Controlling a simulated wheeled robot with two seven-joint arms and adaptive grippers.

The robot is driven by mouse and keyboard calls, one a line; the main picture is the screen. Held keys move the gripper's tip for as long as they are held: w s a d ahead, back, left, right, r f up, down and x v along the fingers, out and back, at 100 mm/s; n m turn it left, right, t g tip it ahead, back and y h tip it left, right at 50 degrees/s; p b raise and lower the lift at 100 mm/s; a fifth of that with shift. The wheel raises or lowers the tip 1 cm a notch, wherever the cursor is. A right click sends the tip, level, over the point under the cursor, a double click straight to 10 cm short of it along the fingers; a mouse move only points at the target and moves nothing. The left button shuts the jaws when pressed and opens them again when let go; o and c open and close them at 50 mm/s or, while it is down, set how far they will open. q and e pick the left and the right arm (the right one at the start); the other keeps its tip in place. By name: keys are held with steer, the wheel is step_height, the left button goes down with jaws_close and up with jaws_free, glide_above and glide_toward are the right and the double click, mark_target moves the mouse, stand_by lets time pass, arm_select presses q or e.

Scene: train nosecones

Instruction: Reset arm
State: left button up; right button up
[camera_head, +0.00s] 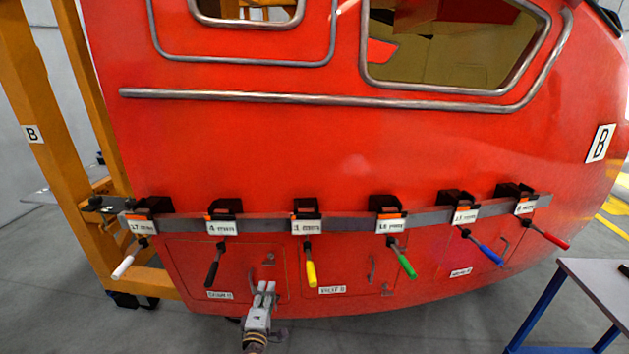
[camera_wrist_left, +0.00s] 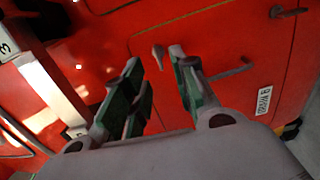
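My left gripper (camera_head: 265,288) is in front of the lower panel of the red nosecone (camera_head: 330,150), below the tool rail. In the left wrist view my left gripper (camera_wrist_left: 158,75) shows its green-padded fingers apart, with nothing between them. Beyond the fingers is the red panel (camera_wrist_left: 230,40) with a handle and a small grey fitting. It hangs between the black-handled tool (camera_head: 212,267) and the yellow-handled tool (camera_head: 310,268), apart from both. My right gripper is not in view.
A grey rail (camera_head: 350,223) carries labelled holders with several tools, including white (camera_head: 122,267), green (camera_head: 407,265), blue (camera_head: 490,254) and red (camera_head: 555,240) handles. A yellow frame (camera_head: 45,120) stands left. A table (camera_head: 605,285) stands at lower right.

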arm_select(q)
steer(key=s+d+f+m+g+h, duration=0.1)
steer(key=s+f+m+g, duration=0.25)
steer(key=s+f, duration=0.6)
steer(key=s+f+m+g+h, duration=0.15)
steer(key=s+f+m, duration=0.25)
steer(key=f, duration=1.1)
steer(key=s+d+f+m+g, duration=0.1)
steer(key=s+f+m+g, duration=0.4)
steer(key=f, duration=0.7)
steer(key=s+a+f+m+g, duration=0.2)
steer(key=s+f, duration=0.3)
steer(key=s, duration=0.7)
steer(key=s+a+f+m+g+y, duration=0.1)
steer(key=s+a+f+m+g, duration=0.1)
steer(key=s+f, duration=0.4)
steer(key=s+a+f+m+g+y, duration=0.1)
steer(key=s+a+f+m, duration=0.3)
steer(key=s, duration=1.3)
step_height(320, 180, down, 2)
steer(key=shift+s+a+f+g, duration=0.1)
steer(key=shift+s+a+g, duration=0.35)
steer(key=shift+g, duration=0.45)
steer(key=shift+a, duration=0.1)
steer(key=shift+w+a, duration=0.1)
steer(key=shift+a, duration=0.05)
